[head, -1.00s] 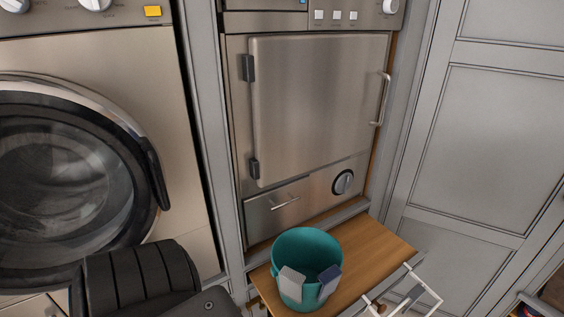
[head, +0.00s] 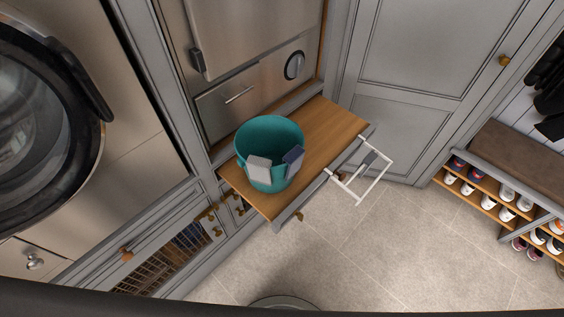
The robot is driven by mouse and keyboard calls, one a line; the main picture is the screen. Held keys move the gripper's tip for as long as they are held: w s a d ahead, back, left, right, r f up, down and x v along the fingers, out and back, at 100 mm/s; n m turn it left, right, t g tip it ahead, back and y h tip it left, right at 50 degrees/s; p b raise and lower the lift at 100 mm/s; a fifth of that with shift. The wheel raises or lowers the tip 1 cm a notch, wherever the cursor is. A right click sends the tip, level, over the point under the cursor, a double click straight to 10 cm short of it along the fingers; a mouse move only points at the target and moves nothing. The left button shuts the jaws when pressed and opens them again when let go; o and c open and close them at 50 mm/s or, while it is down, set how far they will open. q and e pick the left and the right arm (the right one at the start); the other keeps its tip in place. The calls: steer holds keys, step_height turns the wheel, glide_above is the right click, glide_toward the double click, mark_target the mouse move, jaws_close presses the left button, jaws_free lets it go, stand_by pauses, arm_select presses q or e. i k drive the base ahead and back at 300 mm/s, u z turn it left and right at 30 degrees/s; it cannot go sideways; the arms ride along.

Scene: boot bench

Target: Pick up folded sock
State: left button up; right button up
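A teal bucket (head: 265,130) stands on the wooden pull-out shelf (head: 327,122) in the head view. Two small flat pieces hang at its near rim: a light grey one (head: 258,169) on the left and a dark blue one (head: 291,161) on the right. They look like folded cloth, but I cannot tell which, if either, is the folded sock. The bucket's bottom inside is not clear. Neither of my grippers shows in this view.
A white wire frame (head: 366,174) sticks out from the shelf's right edge. A washing machine (head: 45,110) stands at left. A shoe rack (head: 490,195) with several shoes is at right. The tiled floor (head: 370,240) between is clear.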

mark_target(295, 157)
steer(key=u, duration=2.1)
steer(key=k, duration=0.95)
steer(key=z, duration=1.1)
steer(key=i, duration=0.5)
steer(key=z, duration=0.1)
